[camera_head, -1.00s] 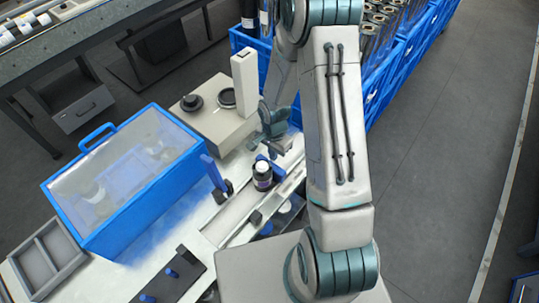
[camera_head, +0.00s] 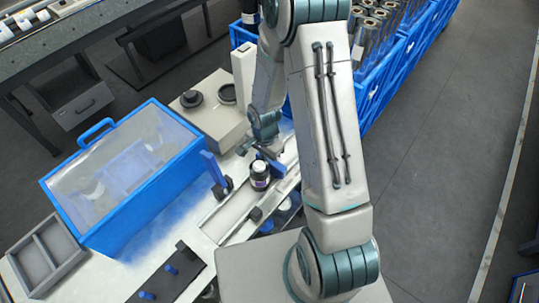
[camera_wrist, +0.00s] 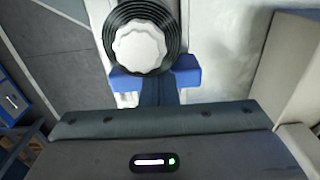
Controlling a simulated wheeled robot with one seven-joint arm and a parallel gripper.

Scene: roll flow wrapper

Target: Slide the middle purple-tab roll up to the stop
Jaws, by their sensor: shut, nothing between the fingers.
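A dark roll (camera_head: 260,176) with a white-and-purple band stands upright in a pale channel (camera_head: 232,212) in the head view. In the wrist view the roll (camera_wrist: 140,42) shows from above as black rings around a white scalloped centre. My gripper (camera_wrist: 157,82) is shut and empty, its blue fingers at the roll's near edge; I cannot tell whether they touch it. In the head view my gripper (camera_head: 273,160) is just beyond the roll, partly hidden by my arm. A small black block (camera_head: 255,214) sits on the channel's near side and may be the stop.
A blue-framed clear cover (camera_head: 125,175) stands left of the channel. A blue upright lever (camera_head: 214,168) is close beside the roll. A beige box (camera_head: 212,112) with black discs stands behind. A grey divided tray (camera_head: 45,258) and a dark plate with blue pegs (camera_head: 168,272) lie in front.

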